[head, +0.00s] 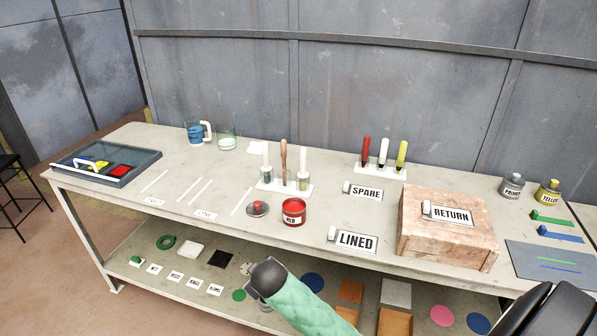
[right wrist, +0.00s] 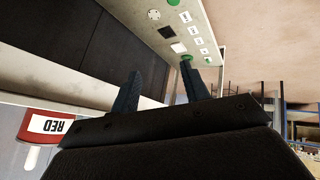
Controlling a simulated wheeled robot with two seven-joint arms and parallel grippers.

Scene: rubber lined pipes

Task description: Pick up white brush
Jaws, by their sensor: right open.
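A brush with a white handle (head: 383,152) stands upright between a red-handled brush (head: 366,150) and a yellow-handled brush (head: 401,155) in a white rack (head: 377,173) behind the SPARE sign. Two more pale-handled brushes (head: 265,160) (head: 303,165) stand in another white holder (head: 272,187), with a brown-handled one (head: 283,160) between them. My right gripper (right wrist: 162,78) is open in the right wrist view, with nothing between its fingers. No brush in the SPARE rack shows in that view. My left gripper is not in view.
A wooden box (head: 445,246) with a RETURN sign stands right of the LINED sign (head: 353,240). A dark tray (head: 105,168) lies at the left.

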